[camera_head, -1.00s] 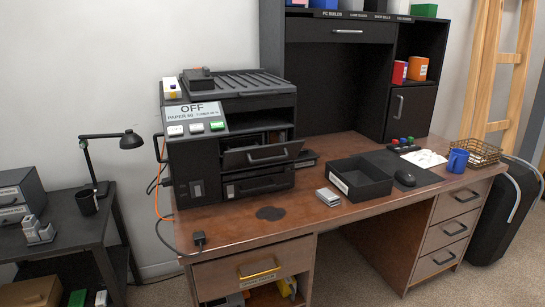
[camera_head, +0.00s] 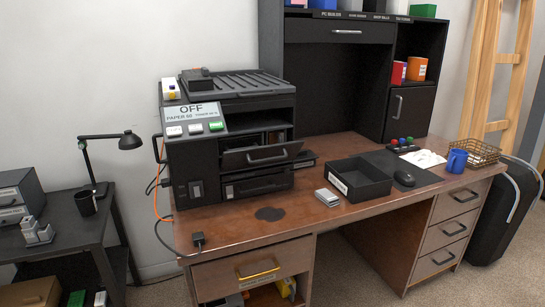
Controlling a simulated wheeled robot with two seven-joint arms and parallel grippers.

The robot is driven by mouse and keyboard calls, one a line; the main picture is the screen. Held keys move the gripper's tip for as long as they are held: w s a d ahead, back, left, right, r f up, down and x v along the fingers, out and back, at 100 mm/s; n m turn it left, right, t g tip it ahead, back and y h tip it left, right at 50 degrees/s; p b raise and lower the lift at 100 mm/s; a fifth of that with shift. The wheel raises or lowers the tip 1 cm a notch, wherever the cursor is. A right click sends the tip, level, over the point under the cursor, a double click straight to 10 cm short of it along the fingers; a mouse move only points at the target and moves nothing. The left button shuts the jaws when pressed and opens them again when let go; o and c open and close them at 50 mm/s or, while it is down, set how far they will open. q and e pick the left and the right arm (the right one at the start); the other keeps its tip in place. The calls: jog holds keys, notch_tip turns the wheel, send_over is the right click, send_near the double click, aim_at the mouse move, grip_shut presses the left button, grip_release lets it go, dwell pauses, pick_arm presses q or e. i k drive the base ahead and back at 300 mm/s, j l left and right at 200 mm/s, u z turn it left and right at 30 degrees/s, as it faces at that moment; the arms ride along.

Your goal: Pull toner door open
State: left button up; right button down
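A black printer (camera_head: 205,155) stands on the left part of the brown desk. Neither of my grippers is in view, and nothing touches the door.
A black open box (camera_head: 362,184) sits to the right. An orange cable (camera_head: 158,180) hangs at the printer's left side.

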aim_at(232, 160)
jog(key=i+j+z, duration=0.1)
jog(key=i+j, duration=0.7)
jog(key=j, duration=0.1)
